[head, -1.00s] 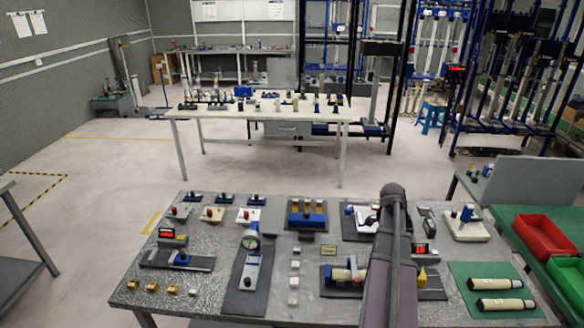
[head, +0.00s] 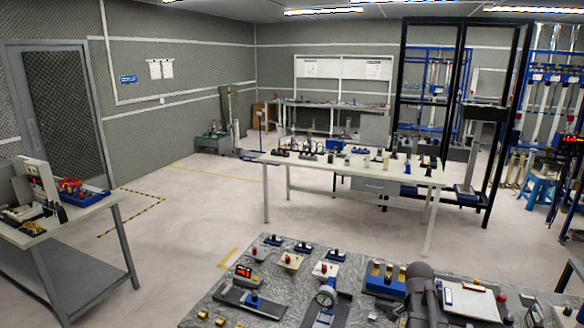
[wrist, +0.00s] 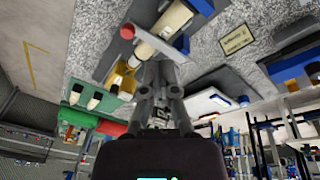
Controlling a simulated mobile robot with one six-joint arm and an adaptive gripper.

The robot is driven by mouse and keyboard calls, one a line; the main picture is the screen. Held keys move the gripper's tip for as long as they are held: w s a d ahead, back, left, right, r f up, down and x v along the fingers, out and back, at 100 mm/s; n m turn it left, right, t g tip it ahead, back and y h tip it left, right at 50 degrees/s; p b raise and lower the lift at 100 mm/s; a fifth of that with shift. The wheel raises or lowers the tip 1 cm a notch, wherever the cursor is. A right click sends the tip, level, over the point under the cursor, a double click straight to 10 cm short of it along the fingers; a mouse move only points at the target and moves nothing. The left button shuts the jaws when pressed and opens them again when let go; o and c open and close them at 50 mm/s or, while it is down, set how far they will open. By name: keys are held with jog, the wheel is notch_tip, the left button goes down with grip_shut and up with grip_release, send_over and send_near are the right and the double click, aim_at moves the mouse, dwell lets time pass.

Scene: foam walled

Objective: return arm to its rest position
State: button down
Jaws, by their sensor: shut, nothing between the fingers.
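My gripper (wrist: 160,82) shows in the wrist view, with its fingers together and empty. It is over the grey speckled bench, and the view is upside down. Part of my arm (head: 422,292) stands up at the lower right of the head view, in front of the bench (head: 225,312). The gripper itself cannot be made out in the head view.
A pale table (head: 340,172) stands behind. A side table (head: 75,218) is at left. Open floor (head: 190,220) lies between.

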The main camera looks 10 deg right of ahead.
jog(key=a+f+n+t+y+b, duration=0.1)
jog(key=a+f+n+y+b, duration=0.1)
jog(key=a+n, duration=1.4)
jog(key=a+f+b, duration=0.1)
jog(key=a, duration=1.3)
jog(key=shift+s+f, duration=0.25)
